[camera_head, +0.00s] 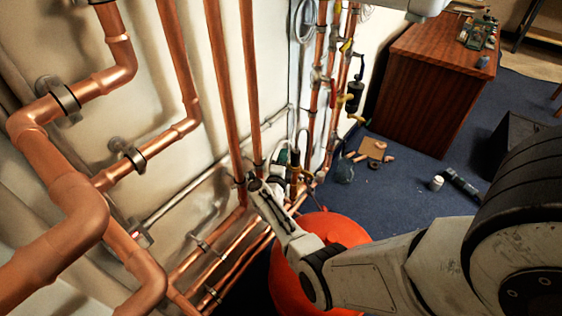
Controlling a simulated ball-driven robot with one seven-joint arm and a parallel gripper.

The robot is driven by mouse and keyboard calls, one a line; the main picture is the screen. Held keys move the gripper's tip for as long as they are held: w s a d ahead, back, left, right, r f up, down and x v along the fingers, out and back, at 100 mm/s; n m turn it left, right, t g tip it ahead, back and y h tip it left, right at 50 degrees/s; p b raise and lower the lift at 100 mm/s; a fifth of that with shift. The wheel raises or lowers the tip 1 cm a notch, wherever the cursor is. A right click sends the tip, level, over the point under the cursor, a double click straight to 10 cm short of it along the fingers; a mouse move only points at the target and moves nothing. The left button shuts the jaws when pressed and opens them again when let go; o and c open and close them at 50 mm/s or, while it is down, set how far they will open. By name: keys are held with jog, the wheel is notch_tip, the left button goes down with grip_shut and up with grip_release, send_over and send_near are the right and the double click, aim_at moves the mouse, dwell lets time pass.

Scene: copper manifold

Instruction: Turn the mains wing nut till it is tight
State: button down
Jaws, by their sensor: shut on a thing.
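My gripper (258,186) is at the end of my white arm, low by the wall where two upright copper pipes (247,110) come down to lower pipework. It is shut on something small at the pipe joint. The mains wing nut is too small and too covered by the fingers to make out clearly; its position and how tight it sits cannot be told from here.
Thick copper pipes (68,200) on wall brackets fill the left. Thinner pipes with yellow-handled valves (345,45) stand behind my gripper. A wooden cabinet (425,85) stands at the back right. Loose parts (373,148) and a dark tube (462,184) lie on the blue carpet.

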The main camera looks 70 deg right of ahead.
jog(key=shift+s+d+f+m+g+b, duration=0.15)
jog(key=shift+d+m+g+b, duration=0.2)
jog(key=shift+g, duration=0.3)
jog(key=shift+s+m+g+b, duration=0.1)
jog(key=shift+m+g, duration=0.35)
jog(key=shift+g, duration=0.2)
jog(key=c, duration=1)
grip_release()
jog(key=shift+o, duration=0.2)
jog(key=shift+r+t, duration=0.2)
jog(key=shift+t, duration=0.1)
